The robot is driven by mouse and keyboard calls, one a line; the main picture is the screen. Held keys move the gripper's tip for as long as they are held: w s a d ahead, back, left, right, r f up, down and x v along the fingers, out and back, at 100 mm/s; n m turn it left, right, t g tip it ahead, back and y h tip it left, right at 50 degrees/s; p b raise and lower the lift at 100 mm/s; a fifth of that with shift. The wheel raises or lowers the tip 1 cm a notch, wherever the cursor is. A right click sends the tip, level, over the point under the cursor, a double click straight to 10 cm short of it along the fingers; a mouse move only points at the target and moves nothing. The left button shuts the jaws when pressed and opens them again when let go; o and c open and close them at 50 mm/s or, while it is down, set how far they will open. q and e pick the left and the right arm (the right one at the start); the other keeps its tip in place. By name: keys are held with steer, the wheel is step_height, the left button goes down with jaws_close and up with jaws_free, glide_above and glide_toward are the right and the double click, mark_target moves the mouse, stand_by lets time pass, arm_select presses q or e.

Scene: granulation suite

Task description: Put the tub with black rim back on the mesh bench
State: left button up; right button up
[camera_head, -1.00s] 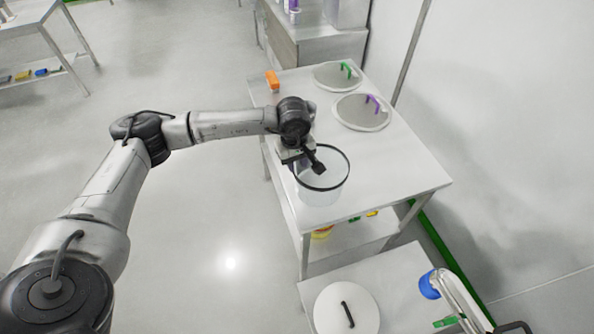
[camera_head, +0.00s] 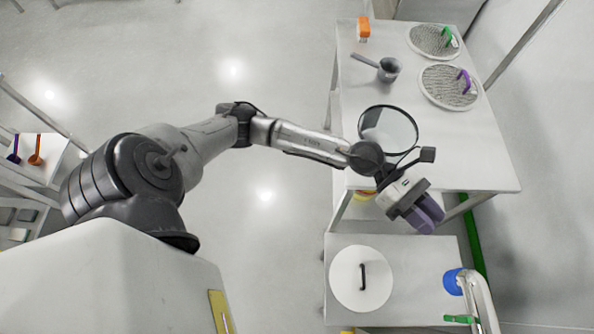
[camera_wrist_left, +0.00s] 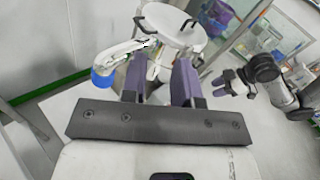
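The tub with black rim (camera_head: 404,122) stands upright on the near part of the white bench top (camera_head: 470,150) in the head view. The wrist and forearm pass close to its near side. My left gripper (camera_head: 430,214) is beyond the bench's front edge, to the right of and nearer than the tub, apart from it. In the left wrist view its two purple fingers (camera_wrist_left: 160,82) are spread, with nothing seen between them. Another gripper, apparently my right one (camera_wrist_left: 225,84), shows small at the right of that view; its finger gap is unclear.
Two round mesh screens, one with a green handle (camera_head: 433,42) and one with a purple handle (camera_head: 446,88), lie at the bench's back right. A grey scoop (camera_head: 388,70) and orange item (camera_head: 364,28) lie left. A lower table holds a white lid (camera_head: 345,278) beside a blue-ended pipe (camera_head: 454,281).

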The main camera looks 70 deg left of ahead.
arm_select(q)
steer(key=s+a+f+m+t+y, duration=0.1)
steer(key=a+f+m+t+y, duration=0.4)
steer(key=m, duration=0.7)
steer(key=s+a+m+t+y, duration=0.2)
steer(key=m+y, duration=0.4)
steer(key=m, duration=0.6)
steer(key=s+a+f+m+t+y, duration=0.1)
steer(key=a+f+m+t+y, duration=0.4)
steer(key=m, duration=0.6)
steer(key=s+f+n+g, duration=0.4)
steer(key=s+g, duration=0.3)
steer(key=s, duration=0.3)
steer(key=s+f+n+g, duration=0.5)
steer(key=s+f+g, duration=0.1)
steer(key=s, duration=0.4)
steer(key=shift+a+g+y, duration=0.25)
steer(key=shift+g+y, duration=0.15)
steer(key=shift+g, duration=0.1)
steer(key=shift+f, duration=0.1)
